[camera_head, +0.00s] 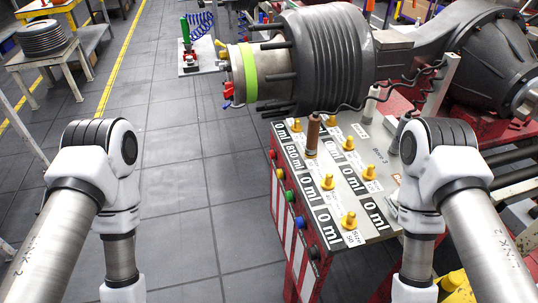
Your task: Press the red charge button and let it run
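The red button (272,154) is the farthest of several coloured buttons along the left side of a red-and-grey dispenser cabinet (375,232). It is small, and I cannot tell whether it is pressed in. My left and right arms come in from the lower left and lower right. Both bend down past the bottom edge, so neither gripper is in view. The right arm covers part of the cabinet's right side.
Several yellow nozzles (349,220) and a brown cylinder (312,137) stand on the cabinet top. A large axle hub with a black drum (330,60) hangs over its far end. The grey floor (185,200) left of the cabinet is clear.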

